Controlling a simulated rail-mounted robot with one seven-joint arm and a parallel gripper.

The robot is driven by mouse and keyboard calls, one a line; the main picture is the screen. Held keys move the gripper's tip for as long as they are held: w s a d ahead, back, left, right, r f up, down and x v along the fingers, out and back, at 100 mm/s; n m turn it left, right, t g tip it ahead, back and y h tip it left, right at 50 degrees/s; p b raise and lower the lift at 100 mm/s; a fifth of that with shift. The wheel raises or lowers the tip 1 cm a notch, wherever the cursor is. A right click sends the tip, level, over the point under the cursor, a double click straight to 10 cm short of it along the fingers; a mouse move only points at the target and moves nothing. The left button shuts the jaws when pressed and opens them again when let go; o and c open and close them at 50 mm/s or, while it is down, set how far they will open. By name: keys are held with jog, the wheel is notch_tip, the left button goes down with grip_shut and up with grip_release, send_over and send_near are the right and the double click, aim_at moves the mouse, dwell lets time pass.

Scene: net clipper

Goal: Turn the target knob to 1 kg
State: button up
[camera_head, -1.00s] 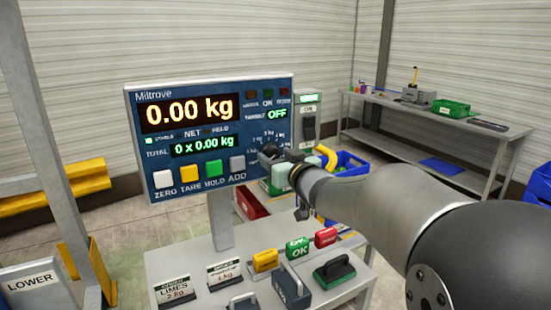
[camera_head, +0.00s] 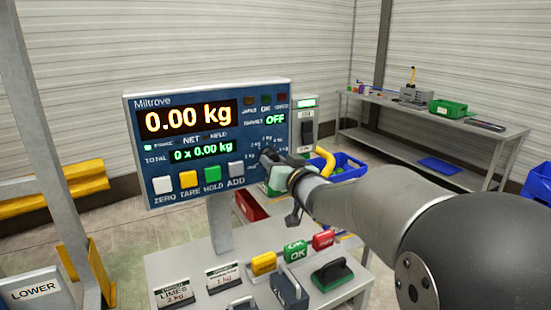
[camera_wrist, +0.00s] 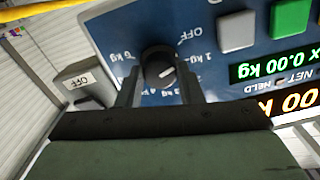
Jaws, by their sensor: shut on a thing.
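The target knob (camera_wrist: 159,70) is a round dark knob on the blue scale panel (camera_wrist: 110,22), seen upside down in the wrist view. My gripper (camera_wrist: 158,76) has one finger on each side of it and is shut on it. The knob's white mark slants right and slightly up, roughly toward the 1 kg label (camera_wrist: 208,60); the OFF label (camera_wrist: 184,37) is farther up. In the head view my gripper (camera_head: 268,161) hides the knob at the panel's lower right. The target display (camera_head: 275,119) reads OFF, and the main display (camera_head: 190,118) reads 0.00 kg.
A switch box (camera_head: 306,128) stands just right of the panel; its OFF side shows in the wrist view (camera_wrist: 78,82). Colored buttons (camera_head: 212,176) line the panel's lower edge. Below, a white table (camera_head: 205,255) holds signs and several blocks. A blue crate (camera_head: 350,163) stands behind my arm.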

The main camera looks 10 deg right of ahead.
jog(key=m+p, duration=0.2)
jog(key=m, duration=0.3)
jog(key=shift+p, duration=0.35)
jog(key=shift+m, duration=0.3)
jog(key=o, duration=1)
jog(key=shift+c, duration=0.2)
jog(key=b+v, duration=0.1)
jog(key=v, duration=1.6)
jog(key=shift+s, duration=0.2)
jog(key=shift+d, duration=0.15)
